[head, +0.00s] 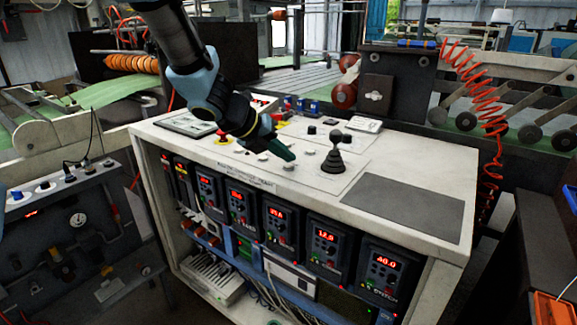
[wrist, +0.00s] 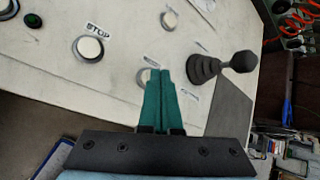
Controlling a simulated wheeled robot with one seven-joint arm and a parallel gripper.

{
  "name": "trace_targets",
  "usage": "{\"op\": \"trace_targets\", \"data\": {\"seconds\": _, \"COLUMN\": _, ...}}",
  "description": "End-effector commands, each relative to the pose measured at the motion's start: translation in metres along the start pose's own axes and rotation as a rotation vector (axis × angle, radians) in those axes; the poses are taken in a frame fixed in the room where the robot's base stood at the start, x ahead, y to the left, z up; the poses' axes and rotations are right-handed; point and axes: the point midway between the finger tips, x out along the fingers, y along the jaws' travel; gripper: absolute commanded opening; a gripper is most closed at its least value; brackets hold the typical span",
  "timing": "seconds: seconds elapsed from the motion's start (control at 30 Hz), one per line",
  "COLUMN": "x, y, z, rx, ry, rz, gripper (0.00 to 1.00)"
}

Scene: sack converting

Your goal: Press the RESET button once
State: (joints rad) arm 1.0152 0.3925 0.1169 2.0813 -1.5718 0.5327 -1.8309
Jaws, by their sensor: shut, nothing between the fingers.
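My gripper (head: 288,154) is shut and empty, its green fingers pointing down over the top of the white control console (head: 405,219). In the wrist view the closed fingertips (wrist: 159,72) cover most of a pale round button (wrist: 145,76); I cannot tell whether they touch it. A small label (wrist: 153,58) beside it is too blurred to read. A white button (wrist: 90,47) labelled STOP lies to the left, and another white button (wrist: 169,19) lies further up. I cannot read the word RESET on any label, so I cannot tell which button it is.
A black joystick (head: 334,155) stands upright just right of my gripper; its knob (wrist: 243,61) also shows in the wrist view. A dark flat pad (head: 403,207) covers the console's right end. Several displays (head: 277,224) line its front. A red coiled hose (head: 480,85) hangs behind.

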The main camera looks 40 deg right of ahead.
Motion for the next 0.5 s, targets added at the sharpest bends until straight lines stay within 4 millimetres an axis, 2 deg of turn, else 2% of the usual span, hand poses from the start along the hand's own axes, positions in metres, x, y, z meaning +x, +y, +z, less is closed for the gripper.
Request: {"op": "trace_targets", "data": {"seconds": 0.5, "x": 0.0035, "y": 0.0024, "z": -0.0026, "rx": 0.0, "ry": 0.0, "rz": 0.0, "gripper": 0.0}}
